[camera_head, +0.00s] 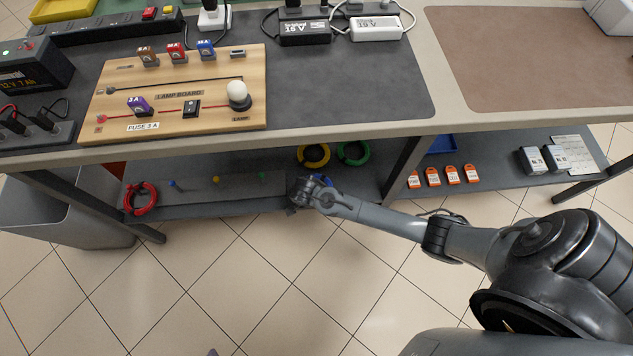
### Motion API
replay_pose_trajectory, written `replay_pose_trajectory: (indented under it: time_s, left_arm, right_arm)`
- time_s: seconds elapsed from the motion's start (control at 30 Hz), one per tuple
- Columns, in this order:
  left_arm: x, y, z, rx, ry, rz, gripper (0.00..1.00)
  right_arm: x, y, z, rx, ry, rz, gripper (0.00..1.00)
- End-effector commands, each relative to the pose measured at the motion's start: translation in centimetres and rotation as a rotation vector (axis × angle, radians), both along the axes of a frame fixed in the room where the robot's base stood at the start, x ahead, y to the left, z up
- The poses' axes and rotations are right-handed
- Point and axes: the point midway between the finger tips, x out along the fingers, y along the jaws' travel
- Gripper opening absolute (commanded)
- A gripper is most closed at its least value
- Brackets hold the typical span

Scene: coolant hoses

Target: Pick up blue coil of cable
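The blue coil of cable (327,180) lies on the lower shelf, and only a small blue part shows behind my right arm. My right gripper (297,196) is at the front edge of that shelf, just left of the visible blue part. Its fingers are too small and dark to tell if they are open or shut, or if they touch the coil. My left gripper is not in view.
On the lower shelf (230,208) are a red coil (140,198), a yellow coil (313,155), a green coil (353,153) and a strip with coloured pegs (216,180). A table leg (403,165) stands right of the coils. The tabletop (350,125) overhangs the shelf.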

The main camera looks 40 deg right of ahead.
Motion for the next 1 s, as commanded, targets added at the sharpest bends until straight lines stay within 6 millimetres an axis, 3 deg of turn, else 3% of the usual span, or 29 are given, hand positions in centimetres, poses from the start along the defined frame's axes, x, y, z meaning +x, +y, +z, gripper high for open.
replay_pose_trajectory:
  time_s: [0.33,0.7,1.0]
  left_arm:
    - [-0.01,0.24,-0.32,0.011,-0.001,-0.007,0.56]
    - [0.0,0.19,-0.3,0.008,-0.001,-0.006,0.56]
    - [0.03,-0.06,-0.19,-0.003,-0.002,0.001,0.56]
  right_arm:
    - [-0.02,-0.22,-0.41,0.0,0.0,0.0,0.54]
    - [-0.02,-0.22,-0.41,0.0,0.0,0.0,0.0]
    - [0.01,-0.21,-0.32,0.0,-0.001,0.0,0.0]
